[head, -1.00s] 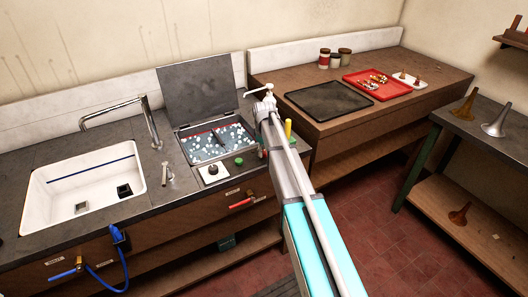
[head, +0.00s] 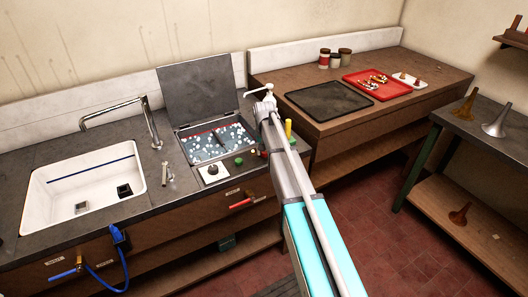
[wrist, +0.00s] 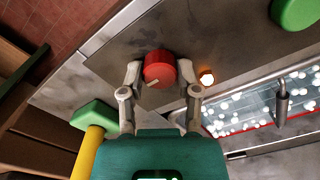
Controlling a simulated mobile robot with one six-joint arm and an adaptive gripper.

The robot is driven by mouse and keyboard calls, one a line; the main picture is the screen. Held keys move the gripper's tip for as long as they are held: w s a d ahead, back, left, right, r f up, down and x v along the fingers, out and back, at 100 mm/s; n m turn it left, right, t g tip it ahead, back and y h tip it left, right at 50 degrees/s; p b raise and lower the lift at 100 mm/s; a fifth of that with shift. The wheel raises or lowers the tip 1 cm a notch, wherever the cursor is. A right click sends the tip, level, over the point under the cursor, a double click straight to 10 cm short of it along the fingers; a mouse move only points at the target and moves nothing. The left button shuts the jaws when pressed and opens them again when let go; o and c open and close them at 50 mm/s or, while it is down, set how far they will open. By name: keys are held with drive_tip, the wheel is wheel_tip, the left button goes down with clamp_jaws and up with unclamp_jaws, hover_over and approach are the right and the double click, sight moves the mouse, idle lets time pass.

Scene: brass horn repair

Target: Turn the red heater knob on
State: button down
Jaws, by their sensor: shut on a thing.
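The red heater knob (wrist: 159,69) sits between the two fingertips of my gripper (wrist: 160,74) in the wrist view, and the fingers are shut on its sides. A pale pointer mark on the knob points down and to the left in that view. A small round lamp (wrist: 207,77) beside the knob glows orange.
A green knob (head: 239,161) and a white plate (head: 213,172) with a dark knob are close by. The sink (head: 50,190) is at the left.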

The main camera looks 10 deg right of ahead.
drive_tip(key=shift+m, duration=0.4)
drive_tip(key=shift+c, duration=1.7)
unclamp_jaws()
drive_tip(key=shift+n, duration=0.4)
